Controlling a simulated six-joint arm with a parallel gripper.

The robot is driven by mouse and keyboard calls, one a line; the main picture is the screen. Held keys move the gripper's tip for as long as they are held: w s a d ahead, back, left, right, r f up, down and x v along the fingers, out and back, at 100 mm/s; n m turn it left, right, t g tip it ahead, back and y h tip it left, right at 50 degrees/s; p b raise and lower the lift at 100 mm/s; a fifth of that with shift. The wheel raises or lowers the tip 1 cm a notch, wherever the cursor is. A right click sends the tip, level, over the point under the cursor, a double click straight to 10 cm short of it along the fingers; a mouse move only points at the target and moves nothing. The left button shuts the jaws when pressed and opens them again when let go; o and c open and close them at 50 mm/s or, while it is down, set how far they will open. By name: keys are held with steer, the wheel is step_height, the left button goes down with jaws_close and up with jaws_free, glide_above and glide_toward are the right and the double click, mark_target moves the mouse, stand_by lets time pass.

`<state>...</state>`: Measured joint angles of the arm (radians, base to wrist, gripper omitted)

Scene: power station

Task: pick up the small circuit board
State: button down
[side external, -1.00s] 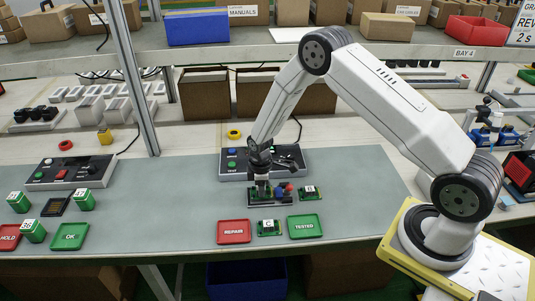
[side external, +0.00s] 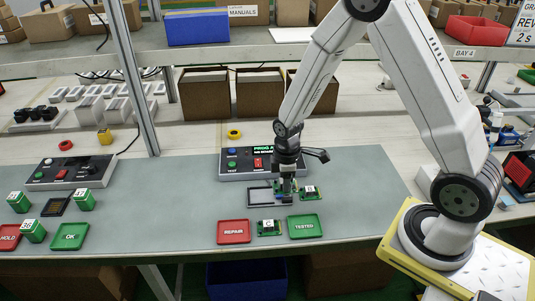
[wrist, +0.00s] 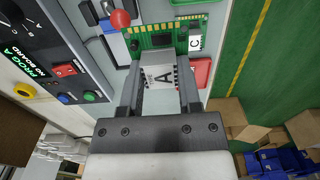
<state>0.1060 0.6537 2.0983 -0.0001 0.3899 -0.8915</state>
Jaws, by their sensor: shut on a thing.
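A small green circuit board (wrist: 140,42) with a white block marked A (wrist: 163,78) is between the fingers of my gripper (wrist: 161,68) in the wrist view. My gripper is shut on this board. In the side view my gripper (side external: 286,191) is low over the mat, right of a dark rectangular frame (side external: 260,196), and largely hides the held board. A board with a white mark (side external: 310,191) lies just right of it. Board C (side external: 269,228) lies in front, between the red REPAIR tray (side external: 233,231) and the green TESTED tray (side external: 305,226).
A control box (side external: 235,165) stands behind; its screen (wrist: 27,60) reads PROG A, NO BOARD. A red knob (wrist: 120,19) is close to the held board. At the left are a second control box (side external: 70,172), green blocks and the OK tray (side external: 69,236). The mat's middle is clear.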

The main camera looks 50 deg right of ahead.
steer(key=shift+s+a+r, duration=0.1)
steer(key=shift+s+r, duration=0.25)
steer(key=shift+s, duration=0.4)
steer(key=shift+s+r, duration=0.35)
steer(key=shift+s, duration=0.35)
steer(key=shift+s+a+r, duration=0.1)
steer(key=shift+s+r, duration=0.25)
steer(key=shift+s, duration=0.4)
glide_above(304, 227)
steer(key=shift+f, duration=2.6)
steer(key=shift+f, duration=0.1)
steer(key=shift+w+f, duration=0.1)
steer(key=shift+f, duration=2)
steer(key=shift+f, duration=0.1)
steer(key=shift+f, duration=1.7)
steer(key=shift+f, duration=0.15)
